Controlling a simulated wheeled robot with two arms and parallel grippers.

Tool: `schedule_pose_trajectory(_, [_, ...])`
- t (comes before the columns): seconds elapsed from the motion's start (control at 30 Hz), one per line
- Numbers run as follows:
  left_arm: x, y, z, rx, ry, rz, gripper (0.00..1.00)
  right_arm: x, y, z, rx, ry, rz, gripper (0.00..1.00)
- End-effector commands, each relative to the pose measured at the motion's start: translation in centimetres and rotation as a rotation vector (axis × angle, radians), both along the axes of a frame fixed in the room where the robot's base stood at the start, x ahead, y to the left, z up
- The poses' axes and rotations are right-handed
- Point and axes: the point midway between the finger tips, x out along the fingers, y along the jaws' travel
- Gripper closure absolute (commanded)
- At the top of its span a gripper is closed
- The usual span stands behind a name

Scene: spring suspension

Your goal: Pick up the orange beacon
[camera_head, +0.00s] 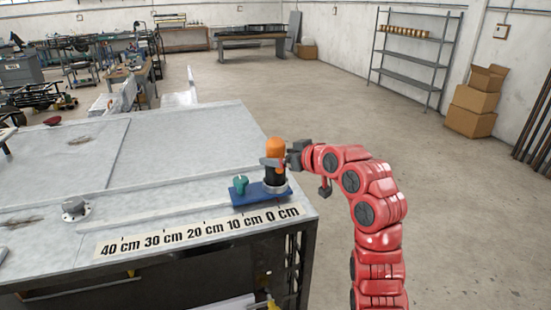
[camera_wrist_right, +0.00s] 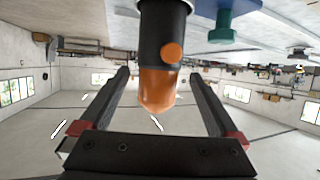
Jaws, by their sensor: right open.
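The orange beacon (camera_head: 276,145) has an orange dome on a black cylindrical body. It stands upright in a grey ring on a blue base (camera_head: 245,197) near the right corner of the table. My right gripper (camera_head: 278,162) is at the beacon from the right. In the right wrist view, which looks upside down, the beacon's dome (camera_wrist_right: 157,90) lies between the two spread fingers of the gripper (camera_wrist_right: 158,75), with visible gaps on both sides. The gripper is open. My left gripper is not in view.
A green knob (camera_head: 240,185) stands on the blue base, left of the beacon. A centimetre scale (camera_head: 200,232) runs along the table's front edge. A small grey fitting (camera_head: 75,209) sits farther left. Floor to the right is clear, with shelves (camera_head: 414,60) and boxes (camera_head: 474,108) far back.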

Motion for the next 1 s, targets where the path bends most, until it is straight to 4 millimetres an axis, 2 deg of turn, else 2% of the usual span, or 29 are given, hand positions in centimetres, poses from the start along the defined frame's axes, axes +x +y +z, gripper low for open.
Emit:
schedule_pose_trajectory(0.03, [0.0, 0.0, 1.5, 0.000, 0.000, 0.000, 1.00, 0.7, 0.4, 0.4, 0.001, 0.003, 0.001, 0.03])
schedule_pose_trajectory(0.07, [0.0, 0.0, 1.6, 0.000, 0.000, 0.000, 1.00, 1.0, 0.6, 0.1, 0.001, 0.003, 0.001, 0.03])
schedule_pose_trajectory(0.23, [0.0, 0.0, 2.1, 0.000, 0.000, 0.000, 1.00, 2.3, 1.5, -0.8, 0.002, -0.001, 0.001, 0.03])
schedule_pose_trajectory(0.47, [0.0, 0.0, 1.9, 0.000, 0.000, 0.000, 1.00, 2.4, 1.5, -1.0, 0.001, -0.004, -0.001, 0.03])
schedule_pose_trajectory(0.9, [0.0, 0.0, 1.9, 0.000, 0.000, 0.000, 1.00, 2.4, 1.5, -1.0, 0.002, -0.002, 0.000, 0.81])
schedule_pose_trajectory(1.0, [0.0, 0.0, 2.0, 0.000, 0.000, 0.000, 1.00, 2.4, 1.5, -1.0, 0.002, -0.002, 0.000, 0.95])
